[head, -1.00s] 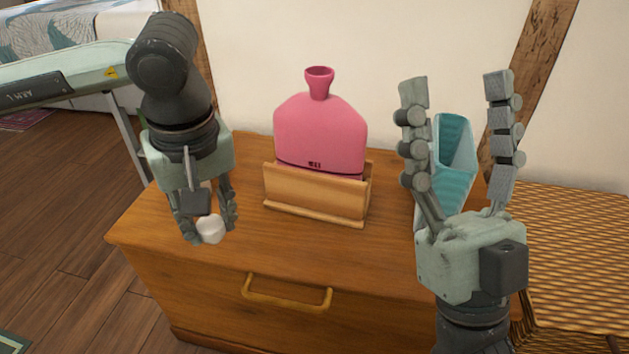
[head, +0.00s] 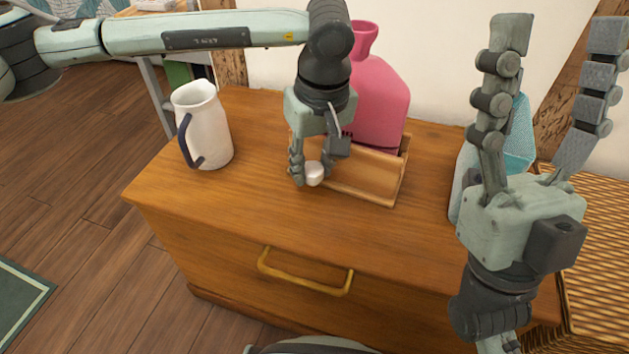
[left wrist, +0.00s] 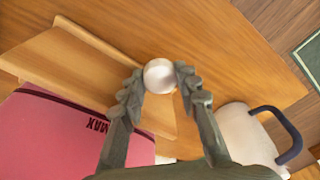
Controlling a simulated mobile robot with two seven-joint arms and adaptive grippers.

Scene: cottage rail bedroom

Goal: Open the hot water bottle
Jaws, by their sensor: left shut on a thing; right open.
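The pink hot water bottle (head: 380,105) stands upright in a wooden holder (head: 375,182) on the dresser. Its neck (head: 364,40) is partly hidden by my left arm, and I see no stopper in its mouth. My left gripper (head: 312,178) is shut on a small white rounded piece (head: 316,172) that looks like a stopper. It is low in front of the holder's left end; I cannot tell whether the piece touches the dresser top. The white piece (left wrist: 159,75) also shows between the fingertips in the left wrist view. My right gripper (head: 555,100) is open, empty and pointing up at the right.
A white jug (head: 205,125) with a dark handle stands left on the dresser (head: 240,205). A teal container (head: 520,140) is behind my right gripper, partly hidden. A woven surface (head: 600,240) lies to the right. The dresser's front left area is clear.

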